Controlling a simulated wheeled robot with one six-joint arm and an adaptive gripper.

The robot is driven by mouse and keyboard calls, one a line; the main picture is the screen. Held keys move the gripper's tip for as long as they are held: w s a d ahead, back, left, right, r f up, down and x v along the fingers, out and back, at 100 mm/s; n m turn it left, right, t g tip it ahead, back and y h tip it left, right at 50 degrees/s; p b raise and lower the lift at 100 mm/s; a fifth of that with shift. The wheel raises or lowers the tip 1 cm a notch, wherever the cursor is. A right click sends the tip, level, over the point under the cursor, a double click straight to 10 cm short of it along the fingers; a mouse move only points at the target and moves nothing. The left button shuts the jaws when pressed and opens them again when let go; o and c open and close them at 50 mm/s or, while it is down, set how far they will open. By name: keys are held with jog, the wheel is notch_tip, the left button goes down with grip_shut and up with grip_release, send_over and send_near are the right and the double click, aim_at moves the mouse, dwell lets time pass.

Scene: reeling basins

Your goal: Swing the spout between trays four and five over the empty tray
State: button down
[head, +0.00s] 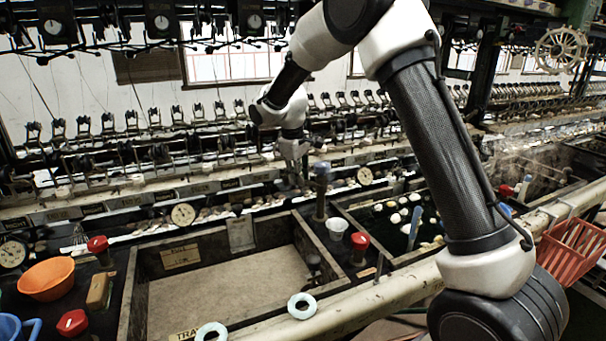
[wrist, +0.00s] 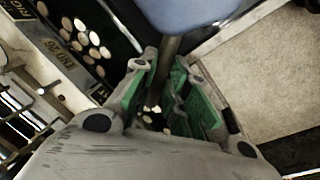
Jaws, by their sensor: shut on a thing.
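The spout (head: 320,203) is a dark upright pipe with a blue-grey top, standing at the divider between two trays. The empty tray (head: 138,300) is on its left, with a bare, pale floor. The tray on its right (head: 345,212) holds dark water and white cocoons. My gripper (head: 303,178) reaches the spout from behind and to the left. In the wrist view my gripper (wrist: 160,92) has its green-padded fingers closed around the grey pipe (wrist: 168,58), just under the blue top (wrist: 185,12). The spout's outlet direction cannot be made out.
A white cup (head: 338,226) and a red knob (head: 360,243) stand by the divider. An orange bowl (head: 47,279) is at the left. Two pale rings (head: 301,306) lie on the front rail. A reeling frame with dials runs along the back. A red basket (head: 572,250) hangs at the right.

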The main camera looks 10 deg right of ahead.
jog(key=s+a+n+y, duration=0.1)
jog(key=s+n+y, duration=0.1)
jog(key=s+n, duration=0.5)
jog(key=shift+a+n+t, duration=0.3)
jog(key=shift+n, duration=1.9)
jog(key=c, duration=1.4)
grip_release()
jog(key=r, duration=0.4)
jog(key=s+r, duration=0.1)
jog(key=r, duration=0.3)
jog(key=s+r, duration=0.1)
jog(key=r, duration=0.3)
jog(key=shift+s+d, duration=0.2)
jog(key=shift+d, duration=0.05)
jog(key=shift+f, duration=0.1)
